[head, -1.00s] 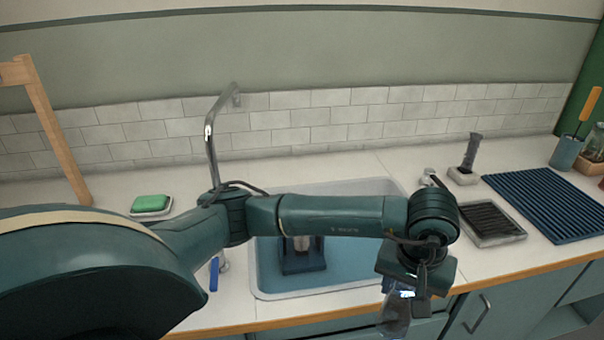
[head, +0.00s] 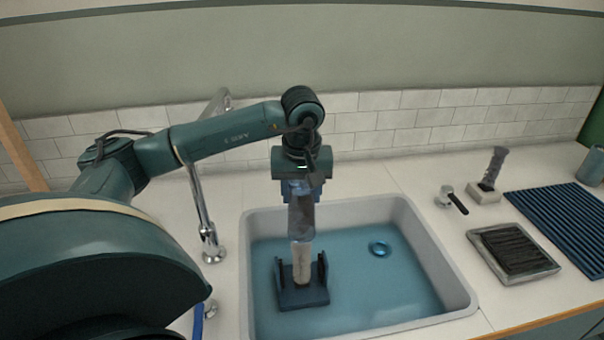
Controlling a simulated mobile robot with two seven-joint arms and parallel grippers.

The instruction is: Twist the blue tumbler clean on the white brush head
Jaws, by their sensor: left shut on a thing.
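My left gripper (head: 301,192) points down over the sink and is shut on the blue tumbler (head: 302,218), a bluish see-through cup. The tumbler is held upright, directly above the white brush head (head: 302,262). The brush head stands upright on a dark blue base (head: 304,296) with two dark side posts, in the sink. The tumbler's lower end meets or overlaps the brush's top in the picture; I cannot tell how far the brush is inside. My right gripper is not in view.
The sink (head: 462,290) holds blue water, with a blue ring (head: 380,248) at its right. The tap (head: 200,215) stands left, behind my left arm. Right of the sink are a dark-ridged tray (head: 476,243), a blue ribbed mat (head: 585,240) and a handle in a pale block (head: 486,194).

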